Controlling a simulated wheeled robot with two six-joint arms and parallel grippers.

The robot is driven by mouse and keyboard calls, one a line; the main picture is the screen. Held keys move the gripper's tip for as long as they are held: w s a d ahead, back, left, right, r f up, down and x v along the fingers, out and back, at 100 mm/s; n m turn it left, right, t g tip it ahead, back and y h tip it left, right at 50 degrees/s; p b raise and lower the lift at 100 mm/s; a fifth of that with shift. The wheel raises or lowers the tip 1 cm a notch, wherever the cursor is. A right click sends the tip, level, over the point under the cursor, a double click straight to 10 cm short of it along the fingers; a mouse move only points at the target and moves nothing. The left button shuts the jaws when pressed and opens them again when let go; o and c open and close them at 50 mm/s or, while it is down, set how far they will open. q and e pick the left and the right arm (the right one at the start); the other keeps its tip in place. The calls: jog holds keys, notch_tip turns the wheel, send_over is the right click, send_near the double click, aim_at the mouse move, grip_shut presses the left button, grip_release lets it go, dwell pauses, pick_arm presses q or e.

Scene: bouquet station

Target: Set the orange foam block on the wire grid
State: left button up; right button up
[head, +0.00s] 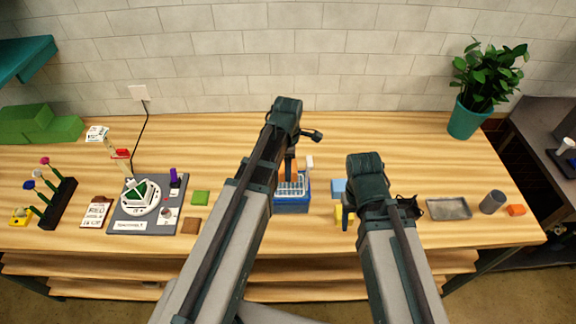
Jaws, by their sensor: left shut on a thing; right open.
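An orange foam block (295,167) shows in the head view just behind and beside my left gripper's fingers. My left gripper (289,170) is shut on it, partly hiding it. The block is right at the white wire grid (297,187) on top of a blue bin (291,206). I cannot tell whether it touches the grid. My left arm covers the left side of the bin. My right gripper (378,212) is open, to the right of the bin, above the table.
A yellow block (342,214) and a blue block (338,187) lie between the bin and my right gripper. A grey tray (449,209), a grey cylinder (492,202) and another orange block (516,210) are at right.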

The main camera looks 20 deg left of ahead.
pick_arm(q)
jog(key=shift+s+f, duration=0.1)
jog(key=shift+s, duration=0.05)
jog(key=shift+f+b, duration=0.45)
jog(key=shift+b, duration=0.1)
jog(key=shift+f+b, duration=1.55)
jog(key=shift+b, duration=0.05)
jog(key=shift+f, duration=0.1)
jog(key=o, duration=1.4)
